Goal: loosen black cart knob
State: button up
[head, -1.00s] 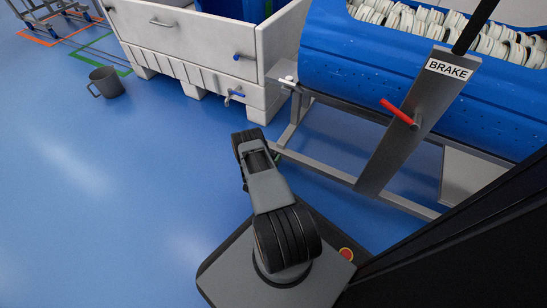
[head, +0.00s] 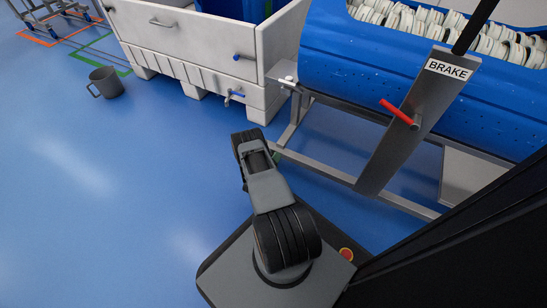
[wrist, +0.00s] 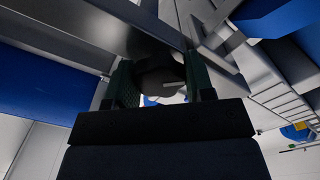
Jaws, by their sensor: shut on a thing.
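The black knob (wrist: 160,74) shows in the wrist view, dark and round with a pale line on its face, under a grey metal beam. My gripper (wrist: 160,88) has one green finger on each side of it and is shut on it. The finger edges and the body of my gripper hide part of the knob. In the head view my own arm hides the knob and most of my gripper, beside the grey frame (head: 320,168) of the blue tub cart.
The blue tub (head: 345,75) holds many whitish pieces. A grey BRAKE plate (head: 400,150) with a red lever (head: 397,110) stands on the right. A white bin (head: 190,45) with blue-handled valves is behind, a grey bucket (head: 105,82) at left.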

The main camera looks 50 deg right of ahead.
jog(key=shift+w+a+n, duration=0.15)
jog(key=shift+n, duration=1.45)
jog(key=o, duration=0.7)
jog(key=shift+o, duration=1.1)
jog(key=p+v, duration=0.4)
jog(key=v, duration=0.9)
jog(key=shift+s+a, duration=0.2)
jog(key=shift+a, duration=0.1)
